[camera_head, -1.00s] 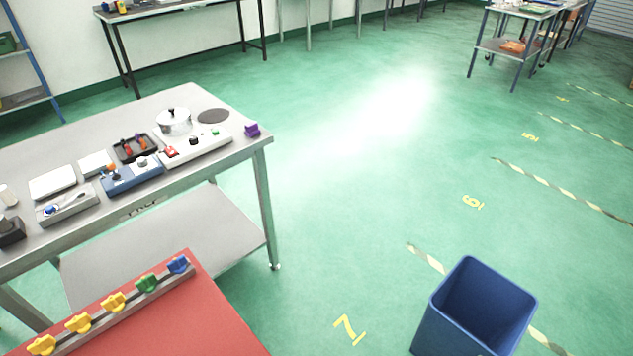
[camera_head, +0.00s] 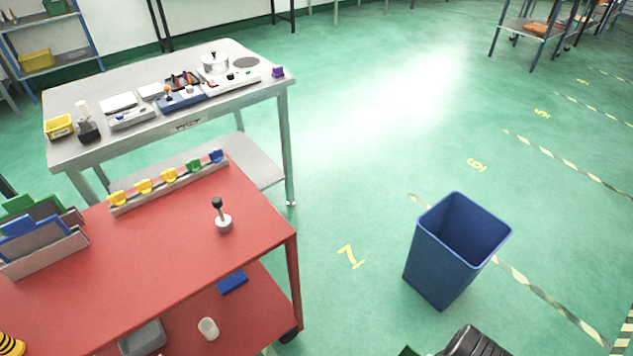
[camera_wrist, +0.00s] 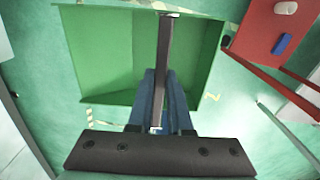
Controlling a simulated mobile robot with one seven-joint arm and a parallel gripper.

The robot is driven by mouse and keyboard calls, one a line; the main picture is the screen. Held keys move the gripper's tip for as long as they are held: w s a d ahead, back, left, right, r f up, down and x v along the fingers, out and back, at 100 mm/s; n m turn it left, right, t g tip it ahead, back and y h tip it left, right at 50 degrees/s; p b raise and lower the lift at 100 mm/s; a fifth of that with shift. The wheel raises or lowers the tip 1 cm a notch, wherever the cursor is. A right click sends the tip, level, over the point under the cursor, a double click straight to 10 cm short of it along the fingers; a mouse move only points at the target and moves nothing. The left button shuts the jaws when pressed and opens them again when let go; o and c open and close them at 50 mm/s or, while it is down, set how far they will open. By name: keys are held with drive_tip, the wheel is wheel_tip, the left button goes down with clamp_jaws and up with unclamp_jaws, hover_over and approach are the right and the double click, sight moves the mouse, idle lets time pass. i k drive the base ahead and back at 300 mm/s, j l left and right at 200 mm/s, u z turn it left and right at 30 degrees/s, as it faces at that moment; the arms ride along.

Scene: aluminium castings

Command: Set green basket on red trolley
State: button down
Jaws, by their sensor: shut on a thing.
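The green basket (camera_wrist: 85,55) fills the upper middle of the wrist view, open side towards the camera. A dark bar-like handle (camera_wrist: 165,45) crosses it. My gripper (camera_wrist: 161,80) is shut on this handle. In the head view only a dark part of my gripper (camera_head: 475,343) and a small green corner of the basket (camera_head: 408,351) show at the bottom edge. The red trolley (camera_head: 170,260) stands at the lower left of the head view, left of my gripper and apart from it. It also shows at the upper right of the wrist view (camera_wrist: 255,30).
On the trolley top are a rail of coloured clips (camera_head: 170,186), a stamp-like tool (camera_head: 222,218) and a file holder (camera_head: 45,255); its right-middle top is bare. A blue bin (camera_head: 440,260) stands right of the trolley. A grey workbench (camera_head: 75,145) stands behind it.

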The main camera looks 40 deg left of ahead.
sight(120, 283)
drive_tip(key=u, duration=1.35)
